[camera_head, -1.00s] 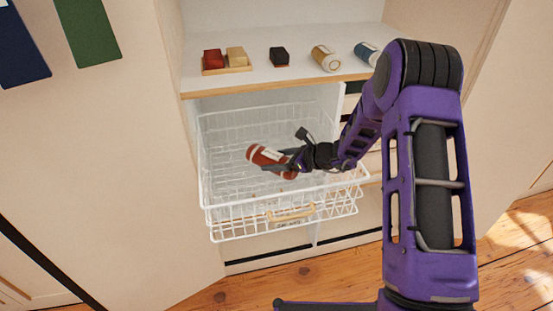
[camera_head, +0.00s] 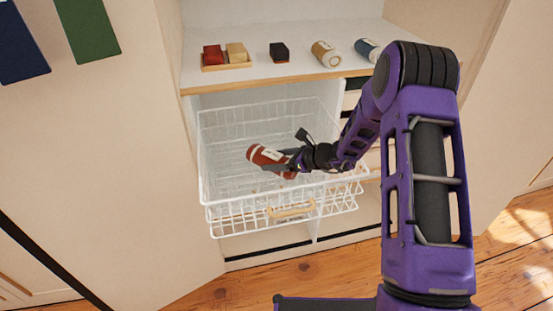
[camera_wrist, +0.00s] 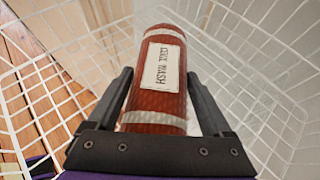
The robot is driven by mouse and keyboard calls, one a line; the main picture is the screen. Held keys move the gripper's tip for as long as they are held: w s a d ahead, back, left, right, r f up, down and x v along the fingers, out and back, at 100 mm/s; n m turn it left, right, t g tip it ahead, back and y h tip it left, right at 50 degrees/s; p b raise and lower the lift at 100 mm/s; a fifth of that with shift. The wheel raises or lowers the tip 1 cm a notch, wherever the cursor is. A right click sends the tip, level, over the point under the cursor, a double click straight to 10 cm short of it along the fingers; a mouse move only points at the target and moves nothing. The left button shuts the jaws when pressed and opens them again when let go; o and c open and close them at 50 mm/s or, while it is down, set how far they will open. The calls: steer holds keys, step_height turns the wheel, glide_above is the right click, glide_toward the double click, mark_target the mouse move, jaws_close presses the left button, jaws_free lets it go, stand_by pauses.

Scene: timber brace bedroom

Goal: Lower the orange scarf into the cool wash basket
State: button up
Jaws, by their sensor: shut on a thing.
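The scarf is a rust-orange roll (camera_head: 265,156) with pale bands and a white label. In the wrist view the rolled scarf (camera_wrist: 155,105) fills the middle, with its label lettering upside down. My gripper (camera_head: 285,164) is shut on it, one dark finger along each side; the fingers also show in the wrist view (camera_wrist: 158,76). The white wire basket (camera_head: 237,217) is pulled out of the cabinet. The scarf is held over or within the basket's opening, tilted; its height above the basket floor cannot be told. The basket appears empty.
The shelf (camera_head: 300,76) above the basket holds a wooden tray (camera_head: 225,67) with red and tan pieces, a black block (camera_head: 279,52), a tan roll (camera_head: 326,54) and a blue roll (camera_head: 368,50). A wooden handle (camera_head: 291,211) is on the basket's front.

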steer(key=shift+f, duration=1.1)
stand_by(0.5)
steer(key=o, duration=1.3)
steer(key=shift+c, duration=0.2)
